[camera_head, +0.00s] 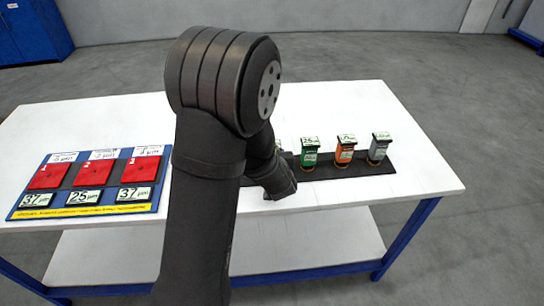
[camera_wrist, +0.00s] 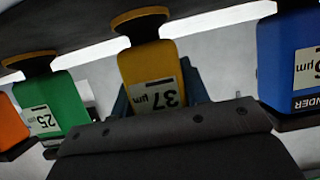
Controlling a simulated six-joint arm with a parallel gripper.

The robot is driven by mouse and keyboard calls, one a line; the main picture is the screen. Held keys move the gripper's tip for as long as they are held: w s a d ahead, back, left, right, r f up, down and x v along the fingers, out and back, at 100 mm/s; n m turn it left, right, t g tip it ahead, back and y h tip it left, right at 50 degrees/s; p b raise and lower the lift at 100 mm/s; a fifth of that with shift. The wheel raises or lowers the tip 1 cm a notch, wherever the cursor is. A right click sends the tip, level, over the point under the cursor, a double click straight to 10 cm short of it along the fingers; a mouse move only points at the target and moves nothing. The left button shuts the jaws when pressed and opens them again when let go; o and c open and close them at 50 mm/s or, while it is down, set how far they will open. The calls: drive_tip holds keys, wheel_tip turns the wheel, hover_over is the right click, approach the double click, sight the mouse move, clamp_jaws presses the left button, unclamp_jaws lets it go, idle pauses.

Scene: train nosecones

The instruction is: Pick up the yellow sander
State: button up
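The yellow sander (camera_wrist: 145,70) is in the middle of the wrist view, with a white 37 µm label that reads upside down. Dark blue-grey finger parts of my gripper (camera_wrist: 160,103) show close on both sides of it. I cannot tell whether they touch it or stand a little apart. In the head view my arm hides the yellow sander, and only the dark lower part of my gripper (camera_head: 277,180) shows, low at the left part of the black sander rack (camera_head: 330,172).
Green (camera_head: 310,155), orange (camera_head: 345,150) and grey (camera_head: 379,150) sanders stand in the rack to the right. In the wrist view a blue sander (camera_wrist: 280,60) is close on the right. A blue board (camera_head: 88,185) with red pads lies at the left of the white table (camera_head: 330,105).

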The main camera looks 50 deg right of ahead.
drive_tip(key=c, duration=0.4)
drive_tip(key=shift+r, duration=0.1)
drive_tip(key=shift+r, duration=0.55)
drive_tip(key=r, duration=0.3)
drive_tip(key=shift+s+r, duration=0.25)
drive_tip(key=shift+s, duration=0.15)
drive_tip(key=s+r, duration=0.6)
drive_tip(key=s, duration=0.5)
drive_tip(key=shift+a+r, duration=0.15)
drive_tip(key=shift+a, duration=0.25)
